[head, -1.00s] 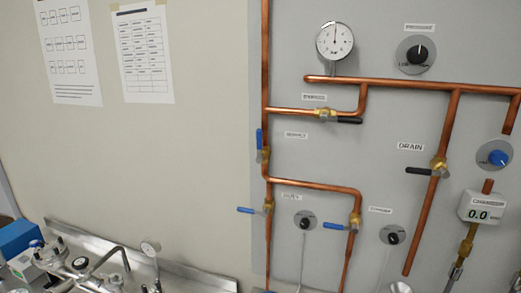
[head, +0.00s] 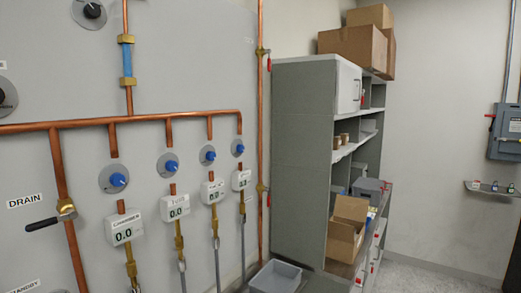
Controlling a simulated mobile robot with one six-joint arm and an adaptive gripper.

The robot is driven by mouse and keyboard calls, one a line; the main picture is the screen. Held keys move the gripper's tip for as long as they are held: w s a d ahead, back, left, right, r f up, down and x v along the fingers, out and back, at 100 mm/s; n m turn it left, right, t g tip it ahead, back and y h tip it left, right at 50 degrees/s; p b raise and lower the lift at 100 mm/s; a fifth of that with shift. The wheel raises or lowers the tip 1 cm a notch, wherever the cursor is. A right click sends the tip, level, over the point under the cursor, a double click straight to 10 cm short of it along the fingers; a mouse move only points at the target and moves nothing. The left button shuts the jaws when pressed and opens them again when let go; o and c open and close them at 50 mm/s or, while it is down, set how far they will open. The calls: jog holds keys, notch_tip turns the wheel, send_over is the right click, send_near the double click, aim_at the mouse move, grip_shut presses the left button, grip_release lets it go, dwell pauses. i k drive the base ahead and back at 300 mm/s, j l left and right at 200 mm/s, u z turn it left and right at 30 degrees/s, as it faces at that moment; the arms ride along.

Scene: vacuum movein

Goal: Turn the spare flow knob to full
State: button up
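A row of blue flow knobs on round grey plates is on the grey wall panel at the left. The nearest knob (head: 118,179) is above a display labelled CHAMBER (head: 124,228) that reads 0.0. To its right are a second knob (head: 171,166), a third knob (head: 210,155) and, farthest right, a smaller-looking knob (head: 239,149). White displays hang below each, and their labels are too small to read surely. I cannot tell by label which knob is the spare one. My gripper is not in view.
Copper pipes (head: 85,123) cross the panel, with a black-handled DRAIN valve (head: 52,218) at left. A vertical pipe with red-handled valves stands beside a grey shelf unit (head: 301,160). A grey bin (head: 276,277) sits low near it. Some floor (head: 425,278) shows at right.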

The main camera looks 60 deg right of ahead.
aim_at(240, 148)
jog(key=z, duration=1.8)
